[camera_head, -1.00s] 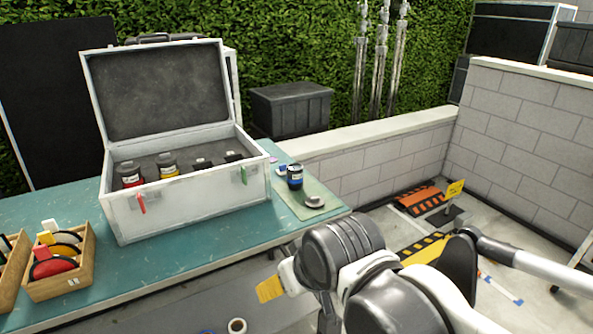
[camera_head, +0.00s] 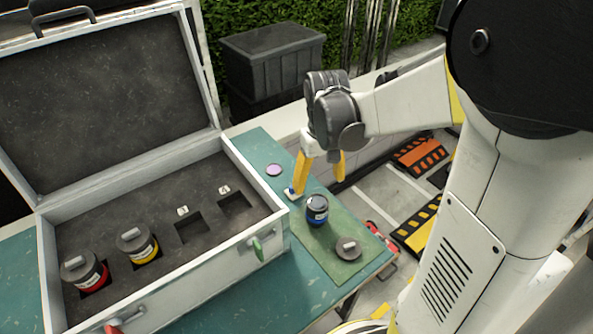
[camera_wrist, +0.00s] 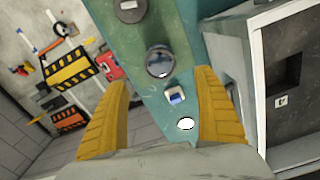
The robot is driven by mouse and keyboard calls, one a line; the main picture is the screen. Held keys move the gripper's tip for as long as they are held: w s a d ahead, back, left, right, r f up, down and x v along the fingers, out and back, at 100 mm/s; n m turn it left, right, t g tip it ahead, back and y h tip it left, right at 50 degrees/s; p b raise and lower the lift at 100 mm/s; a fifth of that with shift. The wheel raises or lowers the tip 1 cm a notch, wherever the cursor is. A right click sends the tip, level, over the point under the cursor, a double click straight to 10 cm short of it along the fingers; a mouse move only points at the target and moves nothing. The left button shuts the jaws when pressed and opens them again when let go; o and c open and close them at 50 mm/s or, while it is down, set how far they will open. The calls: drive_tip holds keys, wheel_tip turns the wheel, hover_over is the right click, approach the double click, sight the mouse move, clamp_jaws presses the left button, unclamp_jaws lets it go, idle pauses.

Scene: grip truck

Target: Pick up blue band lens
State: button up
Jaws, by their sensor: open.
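The blue band lens (camera_head: 317,209) stands upright on a green mat (camera_head: 345,232) at the end of the teal table. It is dark with a blue band. In the wrist view the lens (camera_wrist: 160,62) shows from above, beyond the fingertips and roughly between their lines. My gripper (camera_head: 322,188) is open and empty, with yellow fingers pointing down just behind the lens in the head view. In the wrist view its two fingers (camera_wrist: 162,78) are spread wide. I see no contact with the lens.
An open case (camera_head: 262,217) holds a red-band lens (camera_head: 86,272) and a yellow-band lens (camera_head: 138,244), with two empty slots. A dark round cap (camera_head: 347,248) lies on the mat. A small blue-and-white item (camera_wrist: 175,95) and a round disc (camera_head: 274,170) lie near my fingers.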

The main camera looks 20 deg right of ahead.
sight(318, 201)
drive_tip(key=f, duration=0.1)
drive_tip(key=f+b, duration=0.1)
drive_tip(key=f, duration=0.2)
drive_tip(key=shift+s+f, duration=0.1)
drive_tip(key=shift+s, duration=0.2)
drive_tip(key=f+b, duration=0.1)
drive_tip(key=f, duration=0.1)
drive_tip(key=f+b, duration=0.2)
drive_tip(key=f, duration=0.1)
drive_tip(key=shift+w+f, duration=0.2)
drive_tip(key=shift+f, duration=0.05)
drive_tip(key=shift+r, duration=0.1)
drive_tip(key=c, duration=1.5)
drive_tip(key=shift+r, duration=0.1)
